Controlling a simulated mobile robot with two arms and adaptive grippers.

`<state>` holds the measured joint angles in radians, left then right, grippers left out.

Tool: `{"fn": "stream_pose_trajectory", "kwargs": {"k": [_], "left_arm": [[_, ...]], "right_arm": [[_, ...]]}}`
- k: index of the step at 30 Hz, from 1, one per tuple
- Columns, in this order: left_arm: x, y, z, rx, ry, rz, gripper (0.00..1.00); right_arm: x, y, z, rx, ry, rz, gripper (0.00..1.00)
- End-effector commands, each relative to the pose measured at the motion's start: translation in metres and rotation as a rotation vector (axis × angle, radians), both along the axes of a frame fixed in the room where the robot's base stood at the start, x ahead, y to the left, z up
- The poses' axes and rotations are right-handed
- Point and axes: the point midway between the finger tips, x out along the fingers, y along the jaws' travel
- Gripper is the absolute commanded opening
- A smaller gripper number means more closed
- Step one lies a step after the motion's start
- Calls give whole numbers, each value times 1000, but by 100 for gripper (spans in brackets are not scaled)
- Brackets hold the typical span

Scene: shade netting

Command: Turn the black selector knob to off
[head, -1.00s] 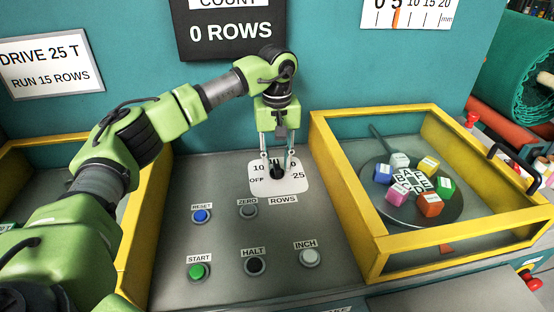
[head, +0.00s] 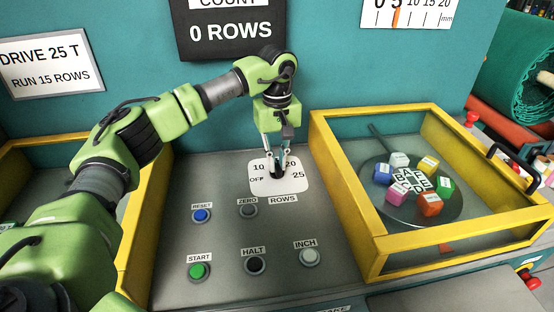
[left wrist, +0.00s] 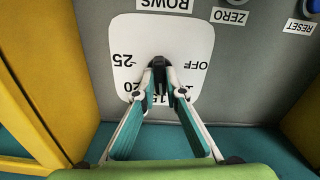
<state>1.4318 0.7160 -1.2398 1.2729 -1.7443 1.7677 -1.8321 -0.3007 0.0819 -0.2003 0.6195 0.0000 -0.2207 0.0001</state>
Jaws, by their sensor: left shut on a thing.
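The black selector knob (head: 277,174) sits on a white dial plate (head: 296,184) marked OFF, 10, 20 and 25 in the head view; 15 also shows in the left wrist view. My left gripper (head: 277,166) points down over the plate, shut on the knob. In the left wrist view the fingertips (left wrist: 159,72) meet at either side of the dark knob (left wrist: 158,62), and the dial plate (left wrist: 135,40) appears upside down. The fingers hide much of the knob, so I cannot tell which mark it points to. My right gripper is not in view.
Blue RESET (head: 201,215), grey ZERO (head: 248,210), green START (head: 199,271), black HALT (head: 255,266) and white INCH (head: 308,257) buttons lie below the dial. A yellow-framed tray (head: 374,262) with lettered cubes stands at right. The display (head: 230,32) reads 0 ROWS.

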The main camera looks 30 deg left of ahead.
Motion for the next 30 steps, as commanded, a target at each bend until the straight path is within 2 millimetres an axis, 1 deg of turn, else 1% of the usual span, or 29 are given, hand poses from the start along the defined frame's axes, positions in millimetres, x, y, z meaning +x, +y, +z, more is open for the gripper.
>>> {"fn": "stream_pose_trajectory", "kwargs": {"k": [30], "left_arm": [[2,0,2,-2,-3,947,0]], "right_arm": [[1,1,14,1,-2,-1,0]]}}
